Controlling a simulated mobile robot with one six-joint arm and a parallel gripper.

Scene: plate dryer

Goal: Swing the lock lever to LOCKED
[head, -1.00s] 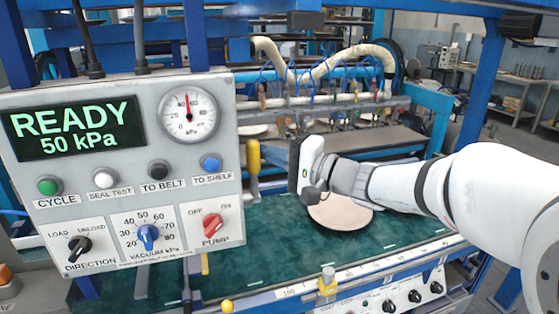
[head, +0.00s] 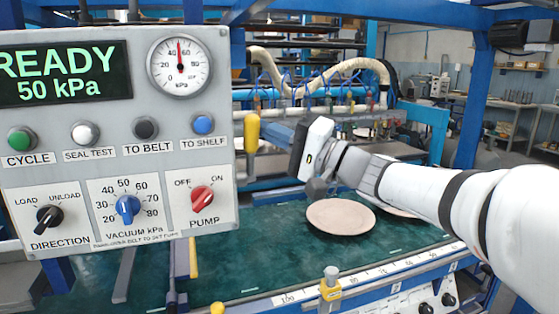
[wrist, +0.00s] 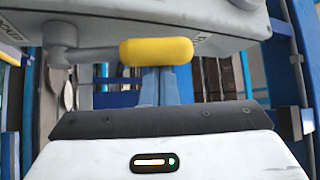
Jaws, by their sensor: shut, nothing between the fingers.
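The lock lever shows as a yellow handle (head: 252,132) at the right side of the control panel (head: 222,75). In the wrist view the yellow handle (wrist: 156,51) lies across the picture, joined on its left to a grey arm and pivot (wrist: 62,50). My gripper (head: 272,133) points left at the handle, just right of it. In the wrist view my shut fingers (wrist: 160,84) end at the middle of the handle's lower edge. They are empty. I cannot tell whether they touch the handle.
A pale plate (head: 340,217) lies on the green belt (head: 240,257) below my gripper, and another plate (head: 398,211) is partly hidden by my arm. The panel stands close on the left. Vacuum hoses (head: 325,78) and blue frame beams are behind.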

